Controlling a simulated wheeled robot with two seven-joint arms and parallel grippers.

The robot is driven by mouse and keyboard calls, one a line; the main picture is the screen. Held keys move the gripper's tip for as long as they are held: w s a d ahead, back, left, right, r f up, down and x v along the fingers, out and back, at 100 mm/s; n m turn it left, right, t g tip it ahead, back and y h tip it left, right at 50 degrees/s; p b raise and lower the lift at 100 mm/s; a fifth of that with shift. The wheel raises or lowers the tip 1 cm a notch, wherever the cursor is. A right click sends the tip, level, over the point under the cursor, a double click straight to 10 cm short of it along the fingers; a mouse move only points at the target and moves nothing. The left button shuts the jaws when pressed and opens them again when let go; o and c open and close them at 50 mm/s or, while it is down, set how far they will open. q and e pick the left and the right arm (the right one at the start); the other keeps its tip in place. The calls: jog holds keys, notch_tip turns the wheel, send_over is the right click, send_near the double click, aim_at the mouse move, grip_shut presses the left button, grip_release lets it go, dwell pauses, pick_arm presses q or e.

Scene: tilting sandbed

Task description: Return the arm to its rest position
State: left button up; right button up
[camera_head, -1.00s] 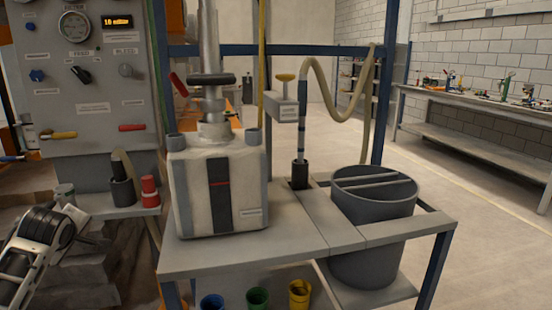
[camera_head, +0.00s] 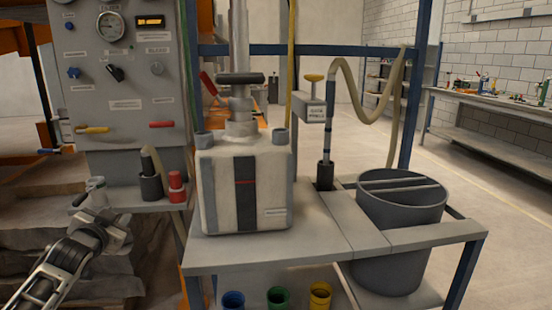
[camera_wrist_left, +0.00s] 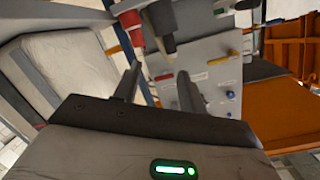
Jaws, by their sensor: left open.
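My left arm comes in at the lower left of the head view, with its gripper (camera_head: 98,208) in front of the control panel's small shelf. The gripper's two fingers stand apart with nothing between them, as the left wrist view (camera_wrist_left: 158,86) shows. In that view the grey control panel (camera_wrist_left: 218,88), with red and yellow levers, lies beyond the fingers. The gap between the fingers and the panel is hard to judge. My right gripper is in neither view.
Floor at the right is clear.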

pick_arm(q)
jog(key=s+d+f+g+h, duration=0.1)
jog(key=s+d+f+h, duration=0.2)
jog(key=s+d+f, duration=0.55)
jog(key=s+d+f+g+h, duration=0.2)
jog(key=s+d+f, duration=0.4)
jog(key=d+f, duration=0.4)
jog(key=s+d+g+h+p, duration=0.1)
jog(key=s+d, duration=0.5)
jog(key=s, duration=0.3)
jog(key=s+d+n+g+h+p, duration=0.1)
jog(key=s+d, duration=0.5)
jog(key=s, duration=0.3)
jog(key=shift+f, duration=0.25)
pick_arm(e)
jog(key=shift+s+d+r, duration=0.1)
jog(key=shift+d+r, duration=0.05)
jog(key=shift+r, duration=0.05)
pick_arm(q)
jog(key=shift+d, duration=0.1)
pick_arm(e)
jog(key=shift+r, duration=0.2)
